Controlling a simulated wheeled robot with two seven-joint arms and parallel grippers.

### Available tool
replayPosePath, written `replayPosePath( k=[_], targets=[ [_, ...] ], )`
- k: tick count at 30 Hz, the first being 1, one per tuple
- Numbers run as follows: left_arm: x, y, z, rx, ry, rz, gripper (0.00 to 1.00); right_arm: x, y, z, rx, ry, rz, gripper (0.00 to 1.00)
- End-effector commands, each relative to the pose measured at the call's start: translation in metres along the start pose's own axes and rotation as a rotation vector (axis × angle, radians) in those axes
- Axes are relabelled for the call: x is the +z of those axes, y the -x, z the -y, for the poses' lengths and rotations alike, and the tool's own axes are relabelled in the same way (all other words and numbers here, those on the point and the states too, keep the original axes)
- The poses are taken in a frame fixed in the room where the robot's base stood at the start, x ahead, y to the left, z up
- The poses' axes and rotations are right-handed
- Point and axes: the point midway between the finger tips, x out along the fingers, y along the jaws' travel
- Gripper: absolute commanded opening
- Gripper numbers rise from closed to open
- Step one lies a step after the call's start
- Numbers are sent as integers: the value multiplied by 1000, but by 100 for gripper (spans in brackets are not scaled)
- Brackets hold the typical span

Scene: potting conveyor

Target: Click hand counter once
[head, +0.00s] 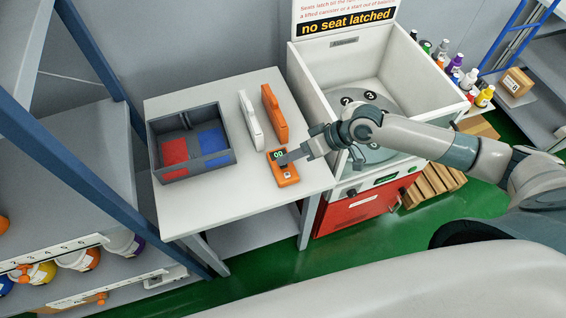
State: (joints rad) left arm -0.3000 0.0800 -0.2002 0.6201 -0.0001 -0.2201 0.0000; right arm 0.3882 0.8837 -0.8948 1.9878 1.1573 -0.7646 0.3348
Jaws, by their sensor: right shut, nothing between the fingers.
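The hand counter (288,178) is a small orange device lying on the white table. Its dark display reads what looks like "00". My right gripper (286,159) is shut and empty, with its fingertips over the counter just below the display. I cannot tell whether the fingertips touch it, and they hide part of its face. My left gripper is not in view.
A grey divided bin (190,172) with red and blue contents stands on the table's left. White (251,120) and orange (274,114) upright devices stand behind the counter. A white machine (316,88) with numbered seats adjoins on the right. The table's front left is clear.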

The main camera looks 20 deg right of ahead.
Motion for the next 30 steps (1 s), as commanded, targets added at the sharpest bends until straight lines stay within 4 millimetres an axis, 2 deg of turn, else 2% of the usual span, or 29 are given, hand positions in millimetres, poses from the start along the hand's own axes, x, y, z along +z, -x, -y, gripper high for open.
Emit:
replayPosePath(
  k=[23,30],
  targets=[
    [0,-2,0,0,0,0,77,3,-4,-2,0,-1,1,0],
    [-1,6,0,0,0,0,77,0,1,1,0,-1,1,0]
  ],
)
